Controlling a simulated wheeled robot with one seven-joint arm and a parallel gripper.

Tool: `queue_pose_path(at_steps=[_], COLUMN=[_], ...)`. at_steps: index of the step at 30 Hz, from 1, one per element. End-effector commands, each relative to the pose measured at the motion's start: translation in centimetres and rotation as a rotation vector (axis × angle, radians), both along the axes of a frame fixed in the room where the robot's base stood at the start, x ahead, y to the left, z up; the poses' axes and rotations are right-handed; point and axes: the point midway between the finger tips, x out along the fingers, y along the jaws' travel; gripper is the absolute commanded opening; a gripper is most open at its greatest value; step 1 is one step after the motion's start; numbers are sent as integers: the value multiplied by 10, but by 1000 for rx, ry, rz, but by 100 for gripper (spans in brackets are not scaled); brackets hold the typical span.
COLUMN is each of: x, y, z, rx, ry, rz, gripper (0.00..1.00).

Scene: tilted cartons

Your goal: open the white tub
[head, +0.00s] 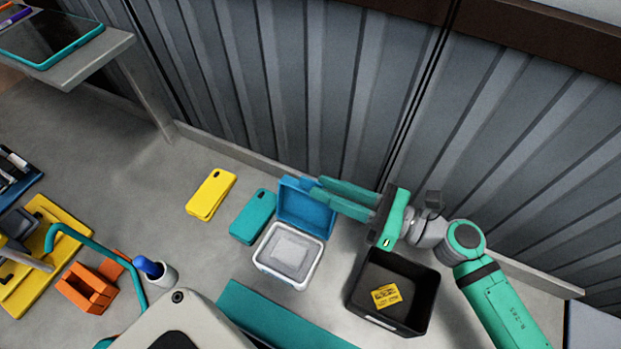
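The white tub (262,262) stands on the grey surface near the middle of the head view. Its blue lid (300,208) stands raised at the tub's back edge, and the tub's top is uncovered. A pale grey-white block or pack (289,252) shows inside the tub. My gripper (314,187) reaches in from the right, its two green fingers spread apart with a gap between them. The fingertips are at the lid's upper right edge. I cannot tell whether they touch it. Nothing shows held between the fingers.
A black open bin (428,302) with a yellow card (386,296) stands right of the tub. A teal phone-like case (253,217) and a yellow one (211,194) lie to the left. A ribbed grey wall (300,90) runs close behind. Orange (88,290) and yellow holders fill the left.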

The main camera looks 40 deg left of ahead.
Motion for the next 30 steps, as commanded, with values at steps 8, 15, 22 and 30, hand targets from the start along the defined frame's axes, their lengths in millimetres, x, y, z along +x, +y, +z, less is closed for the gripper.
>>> queue_pose_path(at_steps=[8,15,22,30], x=[-9,-10,-10,-9], y=[35,43,43,42], z=[0,0,0,0], rx=[-1,-1,-1,-1], ry=[1,1,1,1], rz=[0,-1,-1,-3], gripper=[23,23,12,0])
